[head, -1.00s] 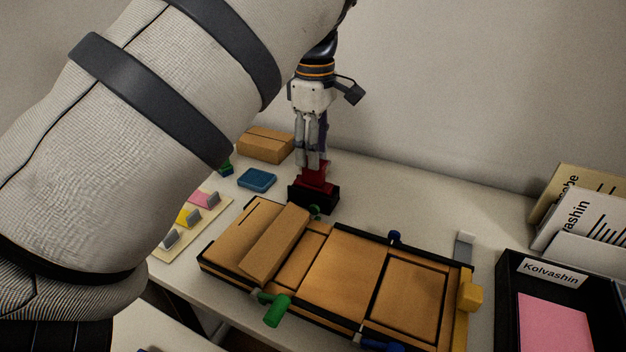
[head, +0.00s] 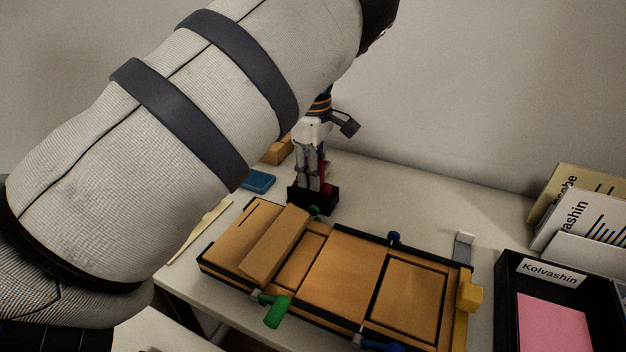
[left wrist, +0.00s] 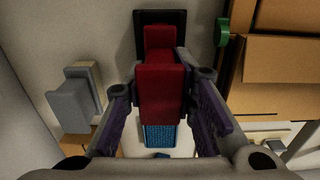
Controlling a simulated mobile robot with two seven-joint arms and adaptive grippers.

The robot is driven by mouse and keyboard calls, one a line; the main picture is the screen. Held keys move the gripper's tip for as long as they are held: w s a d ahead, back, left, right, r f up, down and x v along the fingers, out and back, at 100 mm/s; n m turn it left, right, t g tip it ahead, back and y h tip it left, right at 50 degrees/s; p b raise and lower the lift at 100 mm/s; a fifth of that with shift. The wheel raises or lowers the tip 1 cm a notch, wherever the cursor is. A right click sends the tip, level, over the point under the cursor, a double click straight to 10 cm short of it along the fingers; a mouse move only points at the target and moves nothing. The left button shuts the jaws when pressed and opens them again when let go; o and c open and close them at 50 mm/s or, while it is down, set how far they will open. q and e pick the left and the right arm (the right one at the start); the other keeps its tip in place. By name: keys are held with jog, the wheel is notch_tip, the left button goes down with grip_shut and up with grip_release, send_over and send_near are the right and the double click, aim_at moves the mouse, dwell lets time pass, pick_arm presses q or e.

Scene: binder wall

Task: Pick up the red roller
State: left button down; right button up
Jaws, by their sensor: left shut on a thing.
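The red roller (left wrist: 160,92) is in the middle of the left wrist view, between my left gripper's fingers. In the head view only a strip of it (head: 325,168) shows behind the fingers. My left gripper (head: 309,184) points down at the black holder (head: 318,204) on the desk, with its fingers shut on the red roller. The black holder also shows in the left wrist view (left wrist: 181,18), behind the roller's far end. Whether the roller still touches the holder cannot be told. My right gripper is not in view.
A wide brown binder-like board (head: 340,272) with a green handle (head: 277,312) lies just in front of the holder. A blue pad (head: 258,181) and a cardboard box (head: 277,153) are left of it. A black tray (head: 508,290) and folders stand at right.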

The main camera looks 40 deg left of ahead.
pick_arm(q)
jog(key=shift+r, duration=0.1)
jog(key=shift+r, duration=0.3)
notch_tip(320, 180, up, 3)
jog(key=shift+s+d+r, duration=0.1)
jog(key=shift+d+r, duration=0.05)
jog(key=s+d+r+p, duration=0.3)
jog(key=s+d+r, duration=0.6)
jog(key=d, duration=0.1)
jog(key=shift+s, duration=0.2)
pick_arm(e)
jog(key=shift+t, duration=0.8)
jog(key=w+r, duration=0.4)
